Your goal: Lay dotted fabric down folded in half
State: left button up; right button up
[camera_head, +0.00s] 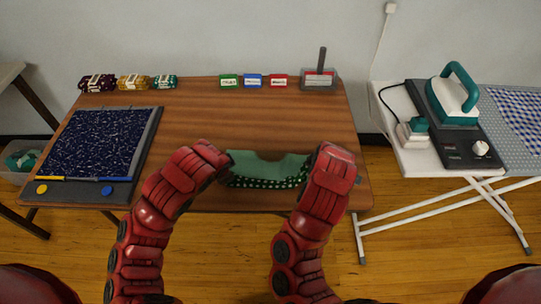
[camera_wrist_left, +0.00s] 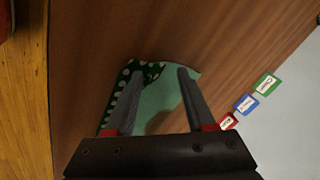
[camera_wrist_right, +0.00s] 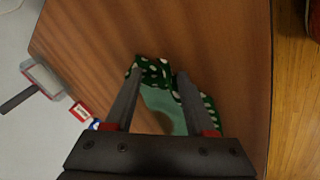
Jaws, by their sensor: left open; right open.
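The dotted fabric (camera_head: 262,169) lies near the front edge of the wooden table. Its plain light-green side shows on most of it, with a dark-green, white-dotted strip along the front. My left gripper (camera_wrist_left: 160,77) is open over one end of the fabric (camera_wrist_left: 155,99), its fingers on either side of it in the left wrist view. My right gripper (camera_wrist_right: 158,77) is open over the other end (camera_wrist_right: 158,100), where a dotted corner shows between and beyond the fingers. Whether the fingertips touch the fabric I cannot tell. My arms hide both ends in the head view.
A cutting board with dark speckled cloth (camera_head: 94,143) fills the table's left. Fabric bundles (camera_head: 132,82), coloured label cards (camera_head: 252,81) and a grey holder (camera_head: 318,79) stand along the back. An iron (camera_head: 455,100) stands at right. The table's middle is clear.

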pick_arm(q)
notch_tip(320, 180, up, 8)
jog(key=s, duration=0.1)
jog(key=shift+s+r, duration=0.15)
jog(key=shift+s, duration=0.25)
pick_arm(e)
notch_tip(320, 180, up, 8)
jog(key=s, duration=0.1)
jog(key=shift+s+r, duration=0.15)
jog(key=shift+s, duration=0.25)
jog(key=shift+d, duration=0.1)
